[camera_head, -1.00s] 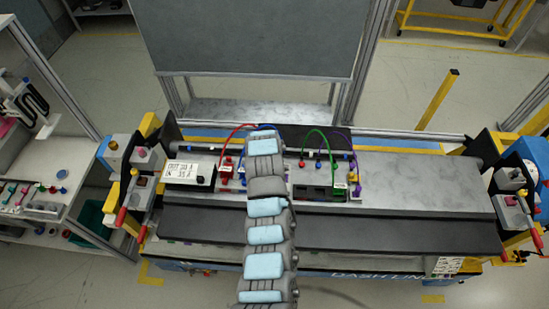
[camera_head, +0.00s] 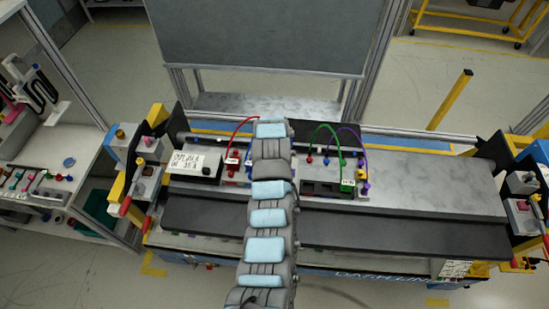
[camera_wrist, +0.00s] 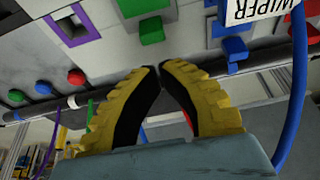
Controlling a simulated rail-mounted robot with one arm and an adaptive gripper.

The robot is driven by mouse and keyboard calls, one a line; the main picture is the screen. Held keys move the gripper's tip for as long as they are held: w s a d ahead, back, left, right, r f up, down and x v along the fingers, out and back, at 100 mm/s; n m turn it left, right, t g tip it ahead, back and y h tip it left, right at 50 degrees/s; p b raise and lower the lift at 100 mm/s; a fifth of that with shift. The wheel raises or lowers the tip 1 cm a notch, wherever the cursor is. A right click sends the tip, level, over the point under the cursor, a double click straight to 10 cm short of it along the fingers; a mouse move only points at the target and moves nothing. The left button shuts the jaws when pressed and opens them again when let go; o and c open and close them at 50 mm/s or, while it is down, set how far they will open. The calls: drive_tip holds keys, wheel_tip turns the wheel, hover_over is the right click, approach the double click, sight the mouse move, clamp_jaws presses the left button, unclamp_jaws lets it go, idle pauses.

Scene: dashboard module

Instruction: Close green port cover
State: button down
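In the wrist view a green port piece (camera_wrist: 140,6) sits on the pale panel at the top, with a smaller green block (camera_wrist: 151,30) just below it. I cannot tell clearly which part is the hinged cover. My gripper (camera_wrist: 160,72) has curved yellow fingers with black pads. Its fingertips meet, with nothing seen between them, below the green block and apart from it in the picture. In the head view a green port part (camera_head: 347,186) shows on the module right of my arm; my gripper is hidden there.
A purple frame (camera_wrist: 68,25) and a blue flap (camera_wrist: 235,50) flank the green parts. A blue cable (camera_wrist: 296,85) hangs at the right. Red, blue and green knobs (camera_wrist: 76,77) line the panel's left. Green, red and purple cables (camera_head: 330,126) arch over the module in the head view.

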drive_tip(key=shift+w+f+b, duration=0.1)
drive_tip(key=shift+w+b, duration=0.75)
drive_tip(key=b+v, duration=0.2)
drive_tip(key=v, duration=0.8)
